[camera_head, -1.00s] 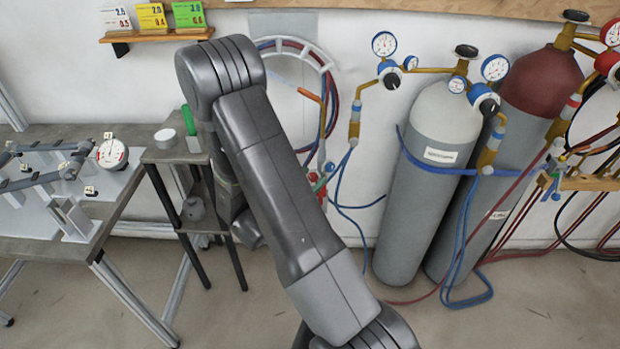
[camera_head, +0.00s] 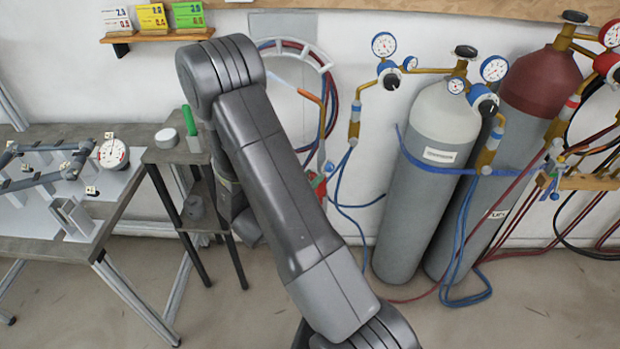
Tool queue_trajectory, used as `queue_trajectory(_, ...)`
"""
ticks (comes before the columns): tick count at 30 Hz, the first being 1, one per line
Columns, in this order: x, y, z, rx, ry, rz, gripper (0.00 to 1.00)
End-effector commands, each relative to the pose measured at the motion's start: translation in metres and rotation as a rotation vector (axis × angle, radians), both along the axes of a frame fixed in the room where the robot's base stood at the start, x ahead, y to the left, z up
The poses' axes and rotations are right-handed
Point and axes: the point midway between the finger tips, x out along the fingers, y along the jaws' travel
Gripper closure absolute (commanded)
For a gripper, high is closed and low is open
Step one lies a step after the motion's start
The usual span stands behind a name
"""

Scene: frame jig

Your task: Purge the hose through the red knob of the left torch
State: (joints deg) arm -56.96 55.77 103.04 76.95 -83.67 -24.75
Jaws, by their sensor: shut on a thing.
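The left torch (camera_head: 323,118) hangs at the wall near the hose ring, its copper-orange tip bent to the left. Its lower body is partly hidden behind my arm. A small red part (camera_head: 318,184) shows low on it at my arm's edge; I cannot tell whether this is the red knob. A blue knob (camera_head: 329,167) shows beside it. Blue and red hoses run near it. My gripper is hidden behind my own arm, so its jaws and what they hold do not show.
Grey cylinder (camera_head: 428,200) and red-topped cylinder (camera_head: 538,88) stand right, with gauges and looping hoses (camera_head: 462,270). A second torch (camera_head: 568,182) rests on a wooden bracket at far right. A jig table (camera_head: 50,243) and small side stand (camera_head: 178,153) are left. Floor in front is clear.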

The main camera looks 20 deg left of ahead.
Motion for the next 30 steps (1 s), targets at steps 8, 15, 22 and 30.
queue_trajectory(8,0.000,0.000,0.000,0.002,-0.002,0.000,0.59)
queue_trajectory(15,0.000,0.000,0.000,0.002,-0.002,0.000,0.55)
queue_trajectory(22,-0.011,0.004,-0.001,0.002,-0.001,0.003,0.55)
queue_trajectory(30,-0.056,0.020,0.000,0.002,-0.001,0.005,0.55)
